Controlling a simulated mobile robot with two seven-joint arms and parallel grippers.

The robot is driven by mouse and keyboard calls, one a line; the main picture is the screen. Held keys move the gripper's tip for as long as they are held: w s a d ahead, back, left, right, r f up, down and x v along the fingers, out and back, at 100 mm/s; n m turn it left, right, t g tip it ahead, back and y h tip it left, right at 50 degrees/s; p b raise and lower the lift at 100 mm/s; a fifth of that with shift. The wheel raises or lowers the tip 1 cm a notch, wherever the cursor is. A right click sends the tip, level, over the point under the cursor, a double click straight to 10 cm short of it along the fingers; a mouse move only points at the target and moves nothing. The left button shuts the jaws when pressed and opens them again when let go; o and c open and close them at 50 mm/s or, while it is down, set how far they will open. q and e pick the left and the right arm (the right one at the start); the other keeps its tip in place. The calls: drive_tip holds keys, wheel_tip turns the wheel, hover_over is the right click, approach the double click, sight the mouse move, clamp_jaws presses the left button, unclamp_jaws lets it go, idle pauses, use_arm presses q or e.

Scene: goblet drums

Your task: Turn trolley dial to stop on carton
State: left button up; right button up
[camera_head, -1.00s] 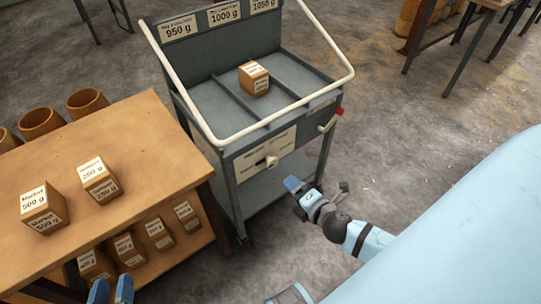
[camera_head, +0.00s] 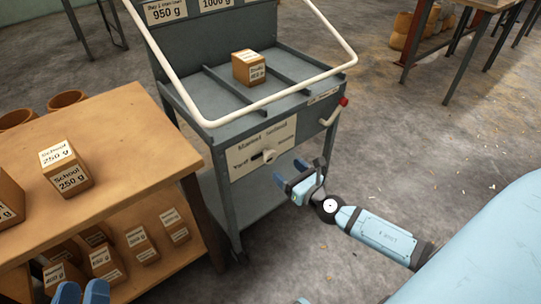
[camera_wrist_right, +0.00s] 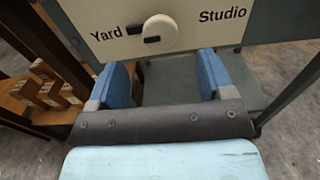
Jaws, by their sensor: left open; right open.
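The trolley (camera_head: 215,125) has a pale front plate with a white dial (camera_head: 264,156). In the right wrist view the dial (camera_wrist_right: 160,33) sits between the words "Yard" and "Studio", with a dark mark on its left, towards "Yard". A carton (camera_head: 249,68) stands in a bay on the trolley top; its label is too small to read surely. My right gripper (camera_head: 290,169) is open and empty, in front of and below the dial, not touching it. Its blue fingers show below the plate in the wrist view (camera_wrist_right: 162,80). My left gripper (camera_head: 82,292) is open at the bottom edge, partly cut off.
A wooden table (camera_head: 130,135) on the left holds a "School 250 g" carton (camera_head: 66,170) and another cut-off carton. Several cartons stand on its lower shelf.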

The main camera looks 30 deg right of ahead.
sight(272, 158)
drive_tip(key=w, duration=0.8)
drive_tip(key=shift+w+a, duration=0.25)
drive_tip(key=shift+a, duration=0.1)
drive_tip(key=c, duration=0.9)
